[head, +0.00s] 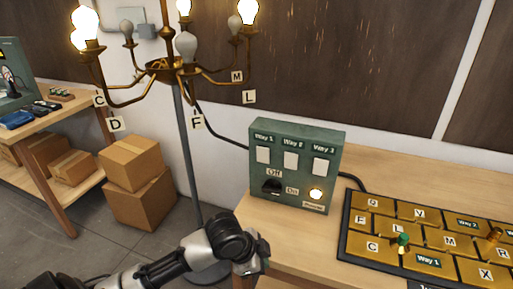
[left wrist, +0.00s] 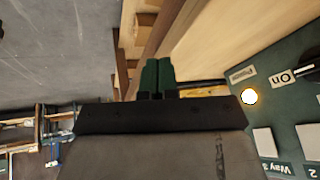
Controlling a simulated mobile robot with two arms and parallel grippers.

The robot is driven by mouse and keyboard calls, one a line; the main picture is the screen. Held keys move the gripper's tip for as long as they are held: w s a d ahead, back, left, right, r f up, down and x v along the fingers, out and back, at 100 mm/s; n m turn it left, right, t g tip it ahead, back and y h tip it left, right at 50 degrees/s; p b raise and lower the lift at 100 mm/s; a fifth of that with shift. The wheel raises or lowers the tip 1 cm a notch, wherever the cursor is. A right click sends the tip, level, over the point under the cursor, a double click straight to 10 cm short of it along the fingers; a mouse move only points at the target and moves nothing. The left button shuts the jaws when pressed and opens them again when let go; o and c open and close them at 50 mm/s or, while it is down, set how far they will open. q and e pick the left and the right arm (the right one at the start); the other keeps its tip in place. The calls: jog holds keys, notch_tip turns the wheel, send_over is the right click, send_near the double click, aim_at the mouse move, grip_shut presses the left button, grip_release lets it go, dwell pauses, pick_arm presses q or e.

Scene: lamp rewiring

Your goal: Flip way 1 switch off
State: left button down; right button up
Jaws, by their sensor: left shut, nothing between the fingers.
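The green switch box (head: 294,180) stands on the wooden bench. Three white switches sit under the labels Way 1, Way 2 and Way 3; the way 1 switch (head: 263,155) is leftmost. Its position is too small to tell. Below are a dark Off/On switch (head: 271,187) and a glowing round light (head: 316,194). My left gripper (head: 263,260) is below and in front of the box, apart from it. In the left wrist view its green fingers (left wrist: 157,76) are together and empty, with part of the box (left wrist: 285,105) to their right. My right gripper is not in view.
A brass chandelier (head: 165,67) with some bulbs lit and some dark hangs at upper left. A black-framed board of brass tiles (head: 456,241) with lettered labels and upright pegs lies right of the box. A black cable runs behind the box. Cardboard boxes (head: 140,190) stand on the floor.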

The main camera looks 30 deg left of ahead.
pick_arm(q)
jog(key=w+a+r+m+t, duration=0.1)
jog(key=w+a+r, duration=0.4)
jog(key=a+r, duration=0.3)
jog(key=w+a+r+m+t, duration=0.1)
jog(key=w+a+r, duration=0.4)
jog(key=r, duration=1)
jog(key=a+m, duration=0.1)
jog(key=a, duration=0.2)
jog(key=shift+a, duration=0.15)
jog(key=shift+w+h, duration=0.15)
jog(key=shift+h, duration=0.15)
jog(key=p, duration=0.4)
send_near(266, 159)
notch_tip(266, 159, down, 4)
jog(key=w+d, duration=0.1)
jog(key=d, duration=0.1)
jog(key=shift+w+a+r, duration=0.1)
jog(key=shift+w+a, duration=0.15)
jog(key=shift+w, duration=0.5)
jog(key=shift+r, duration=0.1)
